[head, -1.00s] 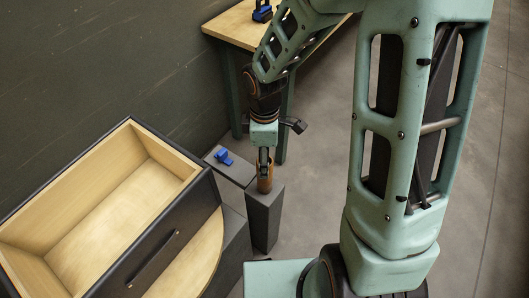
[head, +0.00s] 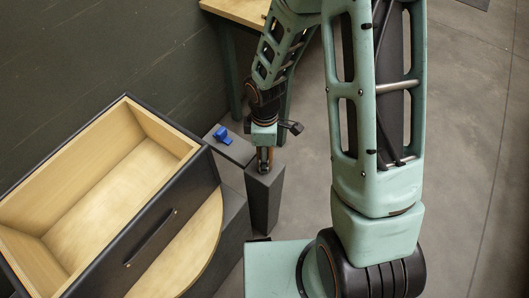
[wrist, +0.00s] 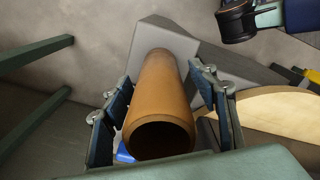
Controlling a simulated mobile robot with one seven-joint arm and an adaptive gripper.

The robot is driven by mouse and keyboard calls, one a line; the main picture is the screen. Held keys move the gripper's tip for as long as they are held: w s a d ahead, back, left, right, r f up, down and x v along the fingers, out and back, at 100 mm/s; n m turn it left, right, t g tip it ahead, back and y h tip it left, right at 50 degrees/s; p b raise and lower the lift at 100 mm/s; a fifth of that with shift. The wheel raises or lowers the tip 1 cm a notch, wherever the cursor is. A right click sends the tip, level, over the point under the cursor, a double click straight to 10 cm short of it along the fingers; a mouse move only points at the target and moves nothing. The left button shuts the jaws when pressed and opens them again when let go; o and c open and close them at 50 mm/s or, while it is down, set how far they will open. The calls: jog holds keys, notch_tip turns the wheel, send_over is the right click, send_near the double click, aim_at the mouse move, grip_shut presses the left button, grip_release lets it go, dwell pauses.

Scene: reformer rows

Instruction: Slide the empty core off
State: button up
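The empty core is a brown, open-ended tube. In the wrist view the core (wrist: 163,95) runs lengthwise between my fingers, its dark open end facing the camera. In the head view only a sliver of the core (head: 263,163) shows between the fingers. It stands upright on the top of a narrow grey post (head: 264,205), also seen behind it in the wrist view (wrist: 185,45). My gripper (head: 265,164) points down around the core. Its two fingers (wrist: 163,92) stand on either side, with slim gaps showing. Whatever is inside the core is hidden in shadow.
A blue clip-like object (head: 222,135) lies on a low grey block (head: 236,152) beside the post. An open, empty wooden drawer (head: 126,200) with a dark front is at left. A wooden table (head: 238,10) stands behind. The floor at right is clear.

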jog(key=c, duration=1.2)
jog(key=shift+o, duration=0.2)
notch_tip(320, 180, up, 8)
jog(key=p, duration=0.7)
